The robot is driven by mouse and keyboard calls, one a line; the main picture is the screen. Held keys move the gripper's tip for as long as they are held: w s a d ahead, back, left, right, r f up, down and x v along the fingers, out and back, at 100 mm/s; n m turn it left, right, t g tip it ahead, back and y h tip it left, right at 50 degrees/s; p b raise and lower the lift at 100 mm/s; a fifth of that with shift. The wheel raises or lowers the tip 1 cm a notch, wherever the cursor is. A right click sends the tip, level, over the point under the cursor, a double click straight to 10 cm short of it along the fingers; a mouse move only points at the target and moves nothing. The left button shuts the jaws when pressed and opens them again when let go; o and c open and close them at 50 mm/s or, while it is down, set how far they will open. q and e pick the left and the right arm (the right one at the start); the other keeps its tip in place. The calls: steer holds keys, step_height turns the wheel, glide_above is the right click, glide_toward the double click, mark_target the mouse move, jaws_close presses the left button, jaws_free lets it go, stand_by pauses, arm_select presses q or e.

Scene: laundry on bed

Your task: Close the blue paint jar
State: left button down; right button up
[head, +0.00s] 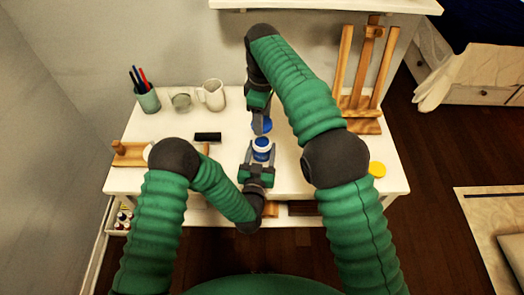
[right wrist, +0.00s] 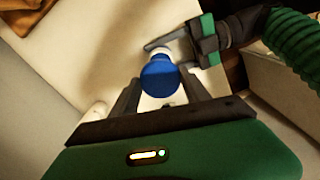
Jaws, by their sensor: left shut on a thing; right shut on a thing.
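The paint jar (head: 261,155) is a small white jar with blue paint at its open top, near the middle of the white table. My left gripper (head: 259,150) is shut on the jar from the near side. My right gripper (head: 262,121) is shut on a round blue lid (head: 262,128), just beyond the jar and apart from it in the head view. In the right wrist view the blue lid (right wrist: 160,76) is between my fingertips and hides most of the jar (right wrist: 160,50). My left gripper (right wrist: 178,45) shows beside it.
On the white table (head: 330,180) stand a cup of pens (head: 148,101), a glass (head: 181,101), a white mug (head: 211,95) and a wooden easel (head: 366,80). A dark-headed roller (head: 207,137), a wooden block (head: 130,152) and a yellow lid (head: 377,170) lie nearer.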

glide_above(262, 143)
steer(key=shift+f, duration=2.4)
steer(key=shift+f, duration=0.9)
steer(key=shift+f, duration=0.55)
